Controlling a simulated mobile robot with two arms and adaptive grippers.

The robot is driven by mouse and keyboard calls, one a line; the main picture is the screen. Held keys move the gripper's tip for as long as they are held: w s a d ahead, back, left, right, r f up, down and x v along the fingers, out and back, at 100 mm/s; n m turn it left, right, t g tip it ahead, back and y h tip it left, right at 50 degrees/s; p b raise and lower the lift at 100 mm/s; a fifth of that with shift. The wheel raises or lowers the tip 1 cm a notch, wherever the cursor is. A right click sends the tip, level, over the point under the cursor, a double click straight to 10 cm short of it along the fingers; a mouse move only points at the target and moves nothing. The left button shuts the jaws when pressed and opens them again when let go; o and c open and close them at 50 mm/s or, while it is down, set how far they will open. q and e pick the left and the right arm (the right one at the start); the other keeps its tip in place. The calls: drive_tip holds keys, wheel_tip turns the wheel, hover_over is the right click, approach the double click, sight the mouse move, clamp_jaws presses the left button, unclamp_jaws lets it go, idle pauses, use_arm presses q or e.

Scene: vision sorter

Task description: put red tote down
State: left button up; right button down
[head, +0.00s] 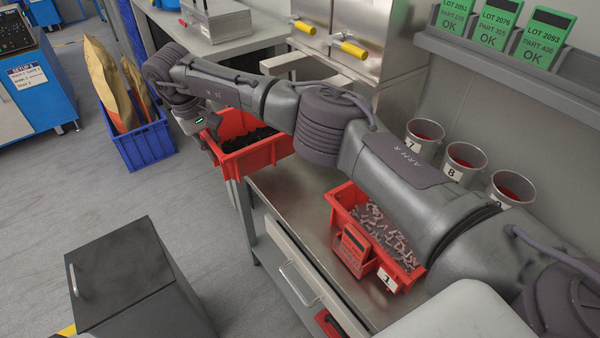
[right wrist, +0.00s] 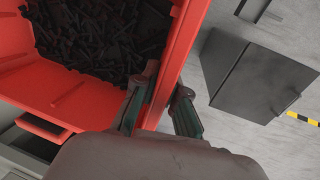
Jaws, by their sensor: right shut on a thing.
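A red tote (head: 262,155) filled with dark small parts is at the far left end of the metal table in the head view. My right arm reaches across the table to it, and my right gripper (head: 208,134) is at its left side. In the right wrist view the fingers (right wrist: 162,88) are shut on the tote's wall (right wrist: 183,42), one inside and one outside. The dark parts fill the tote's floor there. I cannot tell whether the tote's base touches the table. My left gripper is not in view.
A second red bin (head: 340,212) labelled 1, holding metallic parts, stands on the table (head: 300,190) under my arm. Several cups (head: 462,160) with red contents line the back. A dark cabinet (head: 135,280) stands on the floor, also visible in the wrist view (right wrist: 255,85). A blue crate (head: 150,148) holds sacks.

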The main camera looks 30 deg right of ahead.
drive_tip(key=s+d, duration=0.1)
drive_tip(key=s+d+p, duration=0.1)
drive_tip(key=d, duration=0.1)
drive_tip(key=s+d, duration=0.1)
drive_tip(key=d, duration=0.1)
drive_tip(key=shift+s+d+r+p, duration=0.1)
drive_tip(key=shift+s+d+p, duration=0.15)
drive_tip(key=shift+s+p, duration=0.15)
drive_tip(key=s+d+p, duration=0.3)
drive_tip(key=s+d, duration=0.4)
drive_tip(key=d, duration=0.1)
wheel_tip(320, 180, down, 6)
drive_tip(key=shift+s+f+p, duration=0.1)
drive_tip(key=shift+p, duration=0.85)
drive_tip(key=shift+d+f+p, duration=0.1)
drive_tip(key=shift+f+p, duration=0.1)
drive_tip(key=shift+p, duration=0.1)
drive_tip(key=shift+d+f, duration=0.1)
drive_tip(key=shift+f, duration=0.2)
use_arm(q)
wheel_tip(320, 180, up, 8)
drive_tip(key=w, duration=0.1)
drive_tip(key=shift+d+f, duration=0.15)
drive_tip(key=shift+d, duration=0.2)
